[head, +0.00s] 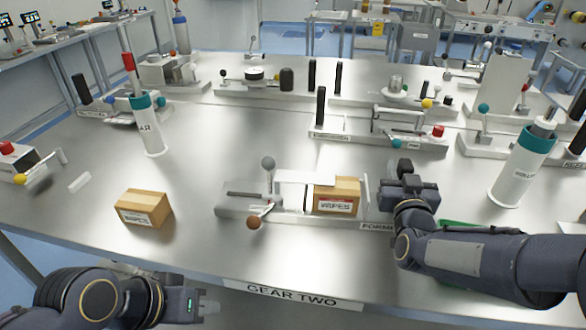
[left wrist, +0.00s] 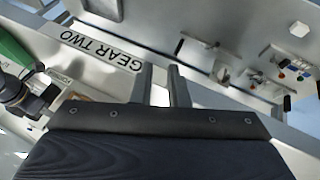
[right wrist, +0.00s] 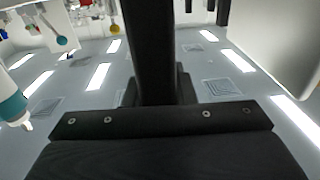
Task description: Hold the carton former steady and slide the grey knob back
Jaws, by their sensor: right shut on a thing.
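The carton former (head: 235,210) sits at the front middle of the bench, labelled FORMER. Its grey knob (head: 268,163) stands upright on a short stem above the slotted block at its left end. A carton labelled WIPES (head: 338,197) sits in the former beside a white plate. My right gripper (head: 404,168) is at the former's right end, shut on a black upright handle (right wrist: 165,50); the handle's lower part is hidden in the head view. My left gripper (head: 195,308) is low at the front edge, away from the former. Its fingers (left wrist: 162,82) are apart and empty.
A loose carton (head: 144,209) lies left of the former. A brown ball knob (head: 254,222) sticks out at the former's front. White cylinders with teal bands (head: 150,130) stand left and right (head: 520,170). Other fixtures line the back. Bare bench lies around the loose carton.

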